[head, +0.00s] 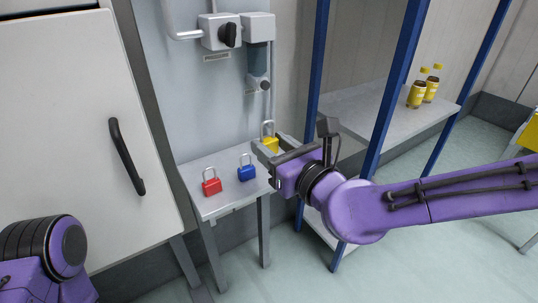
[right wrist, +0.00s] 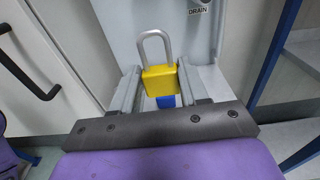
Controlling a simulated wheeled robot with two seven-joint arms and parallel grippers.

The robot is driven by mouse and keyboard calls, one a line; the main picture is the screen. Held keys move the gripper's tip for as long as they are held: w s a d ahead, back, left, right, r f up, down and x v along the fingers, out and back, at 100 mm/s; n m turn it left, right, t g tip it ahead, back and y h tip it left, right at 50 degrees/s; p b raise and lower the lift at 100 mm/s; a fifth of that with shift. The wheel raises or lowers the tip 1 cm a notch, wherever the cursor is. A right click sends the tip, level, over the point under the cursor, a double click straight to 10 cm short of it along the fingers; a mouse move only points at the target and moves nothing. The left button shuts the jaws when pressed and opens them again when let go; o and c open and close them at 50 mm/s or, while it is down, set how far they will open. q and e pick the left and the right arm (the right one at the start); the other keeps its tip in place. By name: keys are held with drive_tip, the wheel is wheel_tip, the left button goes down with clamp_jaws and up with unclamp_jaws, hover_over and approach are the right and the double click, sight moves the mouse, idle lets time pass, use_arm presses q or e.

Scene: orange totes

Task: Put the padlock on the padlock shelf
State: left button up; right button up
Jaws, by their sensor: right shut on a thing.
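A yellow padlock (head: 270,142) with a silver shackle is held upright in my right gripper (head: 268,150), over the right side of the small grey shelf (head: 212,207). The right wrist view shows the yellow padlock (right wrist: 160,79) between the two fingers of the right gripper (right wrist: 160,84). A red padlock (head: 211,186) and a blue padlock (head: 246,173) stand on the shelf to the left. Whether the yellow padlock touches the shelf cannot be told. My left gripper is out of view; only part of that arm shows.
A white cabinet door (head: 70,130) with a black handle stands at the left. A valve box (head: 222,31) and pipes are on the wall above the shelf. A blue-posted rack (head: 390,85) with yellow-capped bottles (head: 416,93) stands at the right.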

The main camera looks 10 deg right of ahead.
drive_tip(key=w+d+f+b, duration=0.1)
drive_tip(key=w+f, duration=0.1)
drive_tip(key=w, duration=0.1)
drive_tip(key=w+d+f+b, duration=0.1)
drive_tip(key=w+d+f, duration=0.1)
drive_tip(key=w+f, duration=0.1)
drive_tip(key=w+d+f+b, duration=0.1)
drive_tip(key=w+f, duration=0.2)
drive_tip(key=w, duration=0.1)
drive_tip(key=shift+d, duration=0.15)
drive_tip(key=shift+w+d+f+b, duration=0.1)
drive_tip(key=shift+w+f+b, duration=0.15)
drive_tip(key=shift+f, duration=0.7)
drive_tip(key=shift+w+d+f+b, duration=0.1)
drive_tip(key=shift+f+b, duration=0.2)
drive_tip(key=shift+f, duration=0.65)
